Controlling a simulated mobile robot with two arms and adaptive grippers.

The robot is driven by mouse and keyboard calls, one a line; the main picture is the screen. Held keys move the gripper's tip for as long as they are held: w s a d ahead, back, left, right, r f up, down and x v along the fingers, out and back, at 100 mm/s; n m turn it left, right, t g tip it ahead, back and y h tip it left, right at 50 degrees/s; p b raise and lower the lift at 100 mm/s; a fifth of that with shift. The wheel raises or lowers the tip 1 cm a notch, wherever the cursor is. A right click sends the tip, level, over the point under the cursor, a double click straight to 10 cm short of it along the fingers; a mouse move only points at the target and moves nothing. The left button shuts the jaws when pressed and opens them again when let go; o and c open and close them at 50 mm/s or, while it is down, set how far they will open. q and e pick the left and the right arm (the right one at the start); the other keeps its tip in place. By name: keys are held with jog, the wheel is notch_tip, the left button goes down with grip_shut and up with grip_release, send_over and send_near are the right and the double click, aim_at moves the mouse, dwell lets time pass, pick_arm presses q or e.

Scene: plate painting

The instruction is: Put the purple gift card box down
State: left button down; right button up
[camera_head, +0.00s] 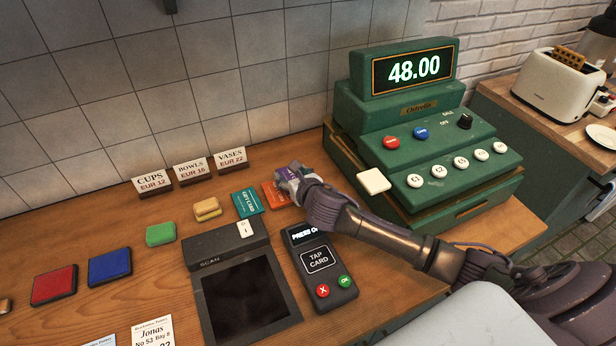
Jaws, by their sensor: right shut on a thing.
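My right gripper (290,177) reaches in from the right over the back of the wooden counter, between the small cards and the green cash register. It is shut on the purple gift card box (287,173), of which only a small purple part shows. My fingers and hand hide the rest. I cannot tell whether the box touches the counter. A teal gift card box (246,203) lies left of the gripper. An orange card box (274,195) lies just beside and partly under the hand. My left gripper is not in view.
The green register (430,130) reads 48.00. A card terminal (318,262) and scanner (243,290) stand in front. Price signs (191,170) line the back. Green (160,234), blue (110,266) and red (54,285) pads lie left, with a yellow sponge-like block (207,209).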

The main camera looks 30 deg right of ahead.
jog(key=d+f, duration=0.1)
jog(key=d, duration=0.1)
jog(key=d+f, duration=0.1)
jog(key=d, duration=0.1)
jog(key=shift+s+f, duration=0.25)
jog(key=shift+f, duration=0.05)
jog(key=shift+d+f, duration=0.2)
jog(key=shift+a+f, duration=0.1)
jog(key=shift+f, duration=0.05)
jog(key=o, duration=1)
